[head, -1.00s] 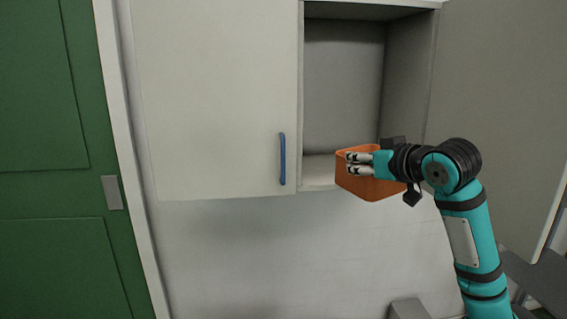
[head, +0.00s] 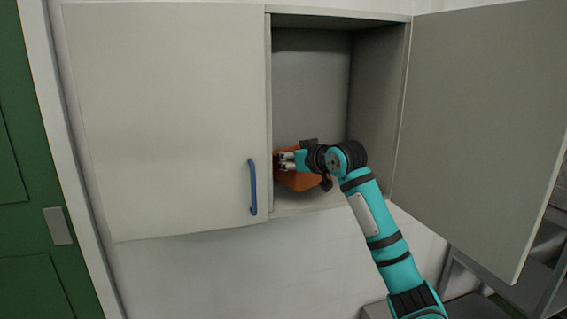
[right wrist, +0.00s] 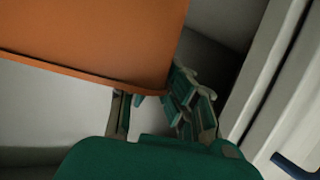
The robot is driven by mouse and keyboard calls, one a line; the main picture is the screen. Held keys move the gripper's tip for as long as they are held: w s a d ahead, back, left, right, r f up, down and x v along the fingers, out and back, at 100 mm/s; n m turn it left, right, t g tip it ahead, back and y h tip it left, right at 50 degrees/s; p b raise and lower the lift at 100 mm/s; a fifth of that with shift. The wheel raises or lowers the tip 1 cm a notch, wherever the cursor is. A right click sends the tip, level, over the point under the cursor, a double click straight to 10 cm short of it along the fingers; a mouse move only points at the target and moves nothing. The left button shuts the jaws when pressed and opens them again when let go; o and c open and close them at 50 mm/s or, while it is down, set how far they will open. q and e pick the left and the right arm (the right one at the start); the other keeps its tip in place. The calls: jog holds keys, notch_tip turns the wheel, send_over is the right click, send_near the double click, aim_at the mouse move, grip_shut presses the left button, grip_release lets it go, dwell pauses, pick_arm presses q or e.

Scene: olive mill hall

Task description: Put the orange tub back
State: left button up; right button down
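The orange tub (head: 304,182) is inside the open right half of the wall cabinet, low over the cabinet floor (head: 312,202). I cannot tell whether its base touches that floor. My right gripper (head: 287,160) is at the tub's upper part and is shut on it; the arm hides part of the tub. In the right wrist view, the tub's orange wall (right wrist: 95,38) fills the upper left, and the right gripper's fingers (right wrist: 158,112) are at its edge. My left gripper is not in view.
The left cabinet door (head: 165,115) is closed and has a blue handle (head: 252,187). The right door (head: 485,130) stands wide open beside my arm. A green door (head: 20,200) is at the far left. A grey metal rack (head: 535,285) stands at the lower right.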

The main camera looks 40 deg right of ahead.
aim_at(285, 183)
jog(key=shift+w+d, duration=0.3)
jog(key=shift+w, duration=0.25)
jog(key=shift+w+d+r+p, duration=0.1)
jog(key=shift+w+p, duration=0.2)
notch_tip(285, 183, down, 4)
jog(key=shift+r+p, duration=0.15)
jog(key=shift+p, duration=0.25)
jog(key=shift+f, duration=0.2)
jog(key=c, duration=1.5)
grip_release()
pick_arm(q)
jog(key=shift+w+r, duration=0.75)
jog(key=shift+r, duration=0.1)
